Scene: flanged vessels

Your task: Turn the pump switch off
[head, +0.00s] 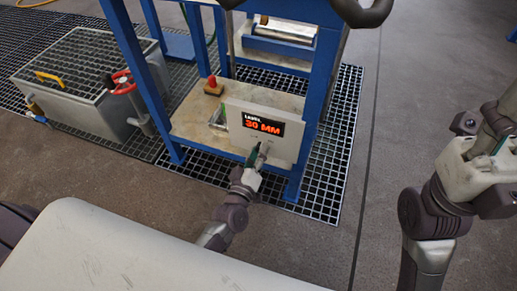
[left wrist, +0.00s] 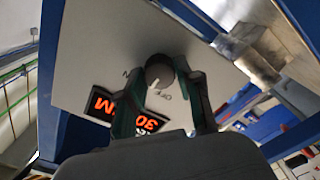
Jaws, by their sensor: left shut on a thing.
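The pump switch is a dark round knob (left wrist: 159,71) with a white pointer mark, on a light grey panel (left wrist: 88,50). In the left wrist view the pointer aims down and slightly left, between a partly hidden "N" label at left and the "OFF" label below. My left gripper (left wrist: 157,76) is shut on the knob, one dark green finger on each side. In the head view the left gripper (head: 257,157) is at the lower front of the panel (head: 287,150) and hides the knob.
The panel's display (head: 263,124) reads "30 MM". A blue frame (head: 318,92) surrounds the panel. A red button (head: 212,81) stands behind it. A grey tank (head: 85,75) with a red handwheel (head: 123,82) is at left. The floor at right is clear.

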